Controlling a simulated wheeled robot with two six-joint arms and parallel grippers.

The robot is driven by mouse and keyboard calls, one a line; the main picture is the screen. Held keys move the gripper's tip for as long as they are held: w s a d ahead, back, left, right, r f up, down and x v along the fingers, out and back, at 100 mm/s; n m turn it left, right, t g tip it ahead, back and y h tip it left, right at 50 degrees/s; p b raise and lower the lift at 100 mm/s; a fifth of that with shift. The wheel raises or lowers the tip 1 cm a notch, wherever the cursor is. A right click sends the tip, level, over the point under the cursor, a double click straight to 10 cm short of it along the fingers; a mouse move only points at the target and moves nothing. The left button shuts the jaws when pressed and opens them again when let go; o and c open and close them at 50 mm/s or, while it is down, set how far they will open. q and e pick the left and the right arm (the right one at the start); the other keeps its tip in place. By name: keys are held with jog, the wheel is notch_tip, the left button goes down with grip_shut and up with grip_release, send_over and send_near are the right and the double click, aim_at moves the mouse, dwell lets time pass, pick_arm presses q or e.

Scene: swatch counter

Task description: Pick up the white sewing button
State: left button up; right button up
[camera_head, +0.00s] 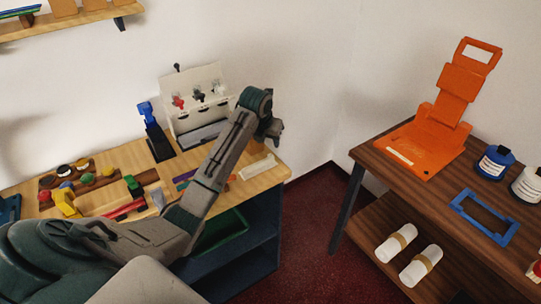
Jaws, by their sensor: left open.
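A small pale disc (64,168), which looks like the white sewing button, lies on the brown tray (50,194) at the left of the wooden counter. It is too small to see its holes. Other small round pieces in red, green, yellow and black lie around it. My left arm reaches from the lower left across the counter. My left gripper (272,129) is open, raised near the counter's right end, far to the right of the disc. Its fingers are small and dark, and I see nothing held. My right gripper is not in view.
A white box (193,94) and a blue-and-black device (153,132) stand at the counter's back. A yellow tool (66,204) and a red piece (124,209) lie before the tray. A dark table (360,153) at right bears an orange stand (436,124), jars and a blue frame (484,217).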

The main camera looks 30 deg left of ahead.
aim_at(270, 156)
pick_arm(q)
jog(key=p+x, duration=0.1)
jog(key=x, duration=0.2)
jog(key=shift+f, duration=0.2)
jog(key=x, duration=0.1)
jog(key=p+x, duration=0.1)
jog(key=x, duration=0.1)
jog(key=shift+s+f+p, duration=0.15)
jog(key=shift+f+p, duration=0.2)
jog(key=shift+a+f, duration=0.1)
jog(key=shift+f, duration=0.3)
jog(key=shift+f, duration=0.2)
grip_shut()
